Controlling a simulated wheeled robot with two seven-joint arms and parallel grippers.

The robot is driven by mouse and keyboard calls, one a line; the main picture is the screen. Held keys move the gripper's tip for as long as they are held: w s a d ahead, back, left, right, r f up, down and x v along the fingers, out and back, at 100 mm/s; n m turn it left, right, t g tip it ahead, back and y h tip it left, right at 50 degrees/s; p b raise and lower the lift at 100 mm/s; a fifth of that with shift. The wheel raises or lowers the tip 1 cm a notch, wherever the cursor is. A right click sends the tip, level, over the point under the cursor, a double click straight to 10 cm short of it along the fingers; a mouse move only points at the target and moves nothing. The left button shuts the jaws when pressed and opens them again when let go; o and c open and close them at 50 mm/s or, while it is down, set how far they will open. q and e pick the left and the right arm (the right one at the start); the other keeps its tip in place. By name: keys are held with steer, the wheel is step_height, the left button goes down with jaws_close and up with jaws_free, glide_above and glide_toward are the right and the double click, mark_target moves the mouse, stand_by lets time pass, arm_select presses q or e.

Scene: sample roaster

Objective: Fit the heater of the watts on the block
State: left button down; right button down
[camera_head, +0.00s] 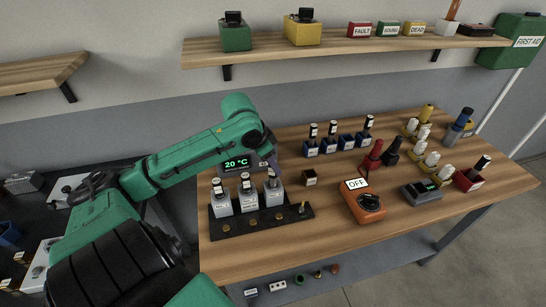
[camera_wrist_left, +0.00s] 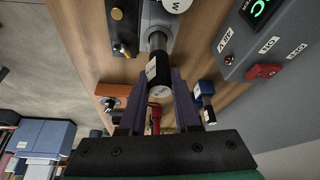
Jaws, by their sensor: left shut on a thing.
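My left gripper (camera_head: 270,166) is over the rightmost of the grey metal blocks (camera_head: 272,198) on the black base. In the left wrist view the dark fingers (camera_wrist_left: 152,103) are shut on a heater (camera_wrist_left: 157,70) with a black grip and white label. Its bare metal end (camera_wrist_left: 158,40) points at a grey block (camera_wrist_left: 157,14); I cannot tell how deep it sits. The other blocks, the left one (camera_head: 221,207) and the middle one (camera_head: 248,202), have black-topped pieces upright at them. Several heaters stand in blue holders (camera_head: 346,141) behind. Printed watts are too small to read. My right gripper is not visible.
A grey controller (camera_head: 232,169) reading 20 °C stands behind the blocks. White-topped pieces (camera_head: 432,159) stand farther right. The front right table surface is clear.

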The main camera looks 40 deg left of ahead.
mark_target(273, 172)
arm_select(q)
steer(key=shift+f+b, duration=0.55)
steer(key=shift+f, duration=1)
steer(key=c, duration=0.5)
jaws_free()
steer(key=shift+c, duration=0.2)
steer(key=shift+r, duration=0.1)
steer(key=v, duration=1.4)
steer(key=shift+r+b, duration=0.3)
steer(key=shift+b, duration=0.1)
